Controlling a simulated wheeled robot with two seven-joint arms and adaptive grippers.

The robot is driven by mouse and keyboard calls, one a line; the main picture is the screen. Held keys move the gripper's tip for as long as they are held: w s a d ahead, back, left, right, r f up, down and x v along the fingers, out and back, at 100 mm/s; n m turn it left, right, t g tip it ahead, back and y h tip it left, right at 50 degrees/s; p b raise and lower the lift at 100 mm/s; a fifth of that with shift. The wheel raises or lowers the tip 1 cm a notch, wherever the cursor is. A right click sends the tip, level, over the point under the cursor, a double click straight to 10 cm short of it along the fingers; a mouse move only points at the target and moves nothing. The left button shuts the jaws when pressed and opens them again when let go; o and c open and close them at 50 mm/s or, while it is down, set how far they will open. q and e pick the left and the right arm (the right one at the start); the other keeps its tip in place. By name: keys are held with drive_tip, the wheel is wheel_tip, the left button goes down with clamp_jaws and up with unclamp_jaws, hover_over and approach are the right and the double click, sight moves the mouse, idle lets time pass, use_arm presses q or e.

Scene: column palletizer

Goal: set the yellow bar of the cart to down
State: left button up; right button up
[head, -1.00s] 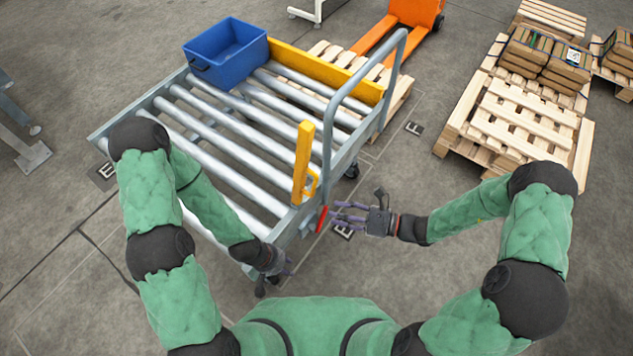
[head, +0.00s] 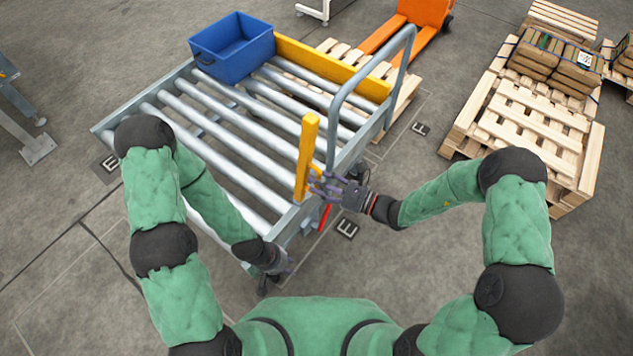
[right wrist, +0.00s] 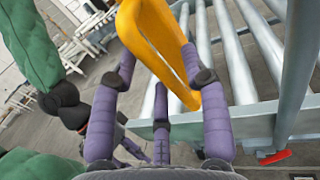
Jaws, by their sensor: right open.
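The roller cart (head: 100,128) has a short yellow bar (head: 308,150) standing upright at its near right corner. The bar also shows large in the right wrist view (right wrist: 187,85), with its looped handle (right wrist: 130,30) close to the camera. My right gripper (head: 318,187) is open at the bar's lower part, its fingers on both sides of the yellow handle; I cannot tell whether they touch it. In the right wrist view (right wrist: 160,72) the purple fingers are spread. My left gripper (head: 285,265) hangs low by the cart's near edge; its fingers are too small to judge.
A blue bin (head: 232,50) stands on the cart's far left. A yellow board (head: 335,70) lines the far edge. A grey tube handle (head: 345,95) rises near the bar. A red lever (head: 324,217) sits below. Pallets (head: 530,125) stand right; the floor between is clear.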

drive_tip(key=shift+w+a, duration=0.2)
drive_tip(key=shift+a, duration=0.3)
clamp_jaws()
